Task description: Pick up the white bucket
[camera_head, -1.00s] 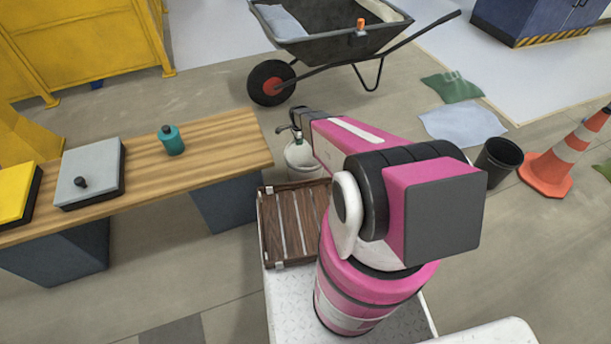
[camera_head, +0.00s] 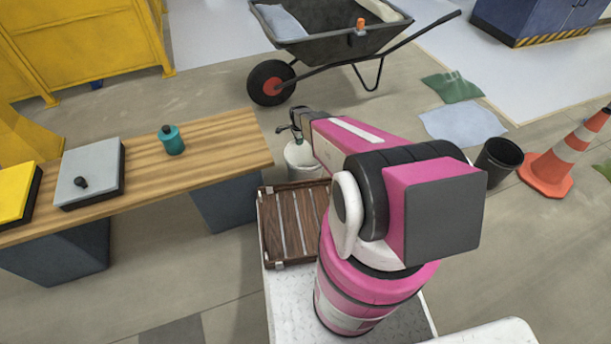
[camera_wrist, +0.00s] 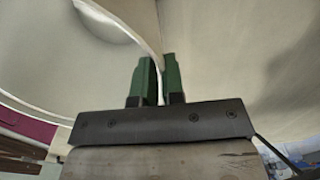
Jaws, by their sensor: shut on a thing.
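The white bucket (camera_head: 302,161) stands upright just right of the wooden bench's end, partly hidden by my arm. In the wrist view the white bucket (camera_wrist: 110,62) fills much of the upper left, its rim running down to the fingers. My gripper (camera_wrist: 158,75) has two green fingers closed with the thin rim or wall of the bucket between them. In the head view my gripper (camera_head: 296,138) is small at the bucket's top, mostly hidden by my wrist.
A wooden bench (camera_head: 225,152) holds a teal bottle (camera_head: 172,140), a grey box (camera_head: 90,175) and a yellow box (camera_head: 14,193). A wheelbarrow (camera_head: 330,45) stands behind. A black bin (camera_head: 498,162) and an orange cone (camera_head: 550,168) are at the right. A brown crate (camera_head: 292,225) is near my base.

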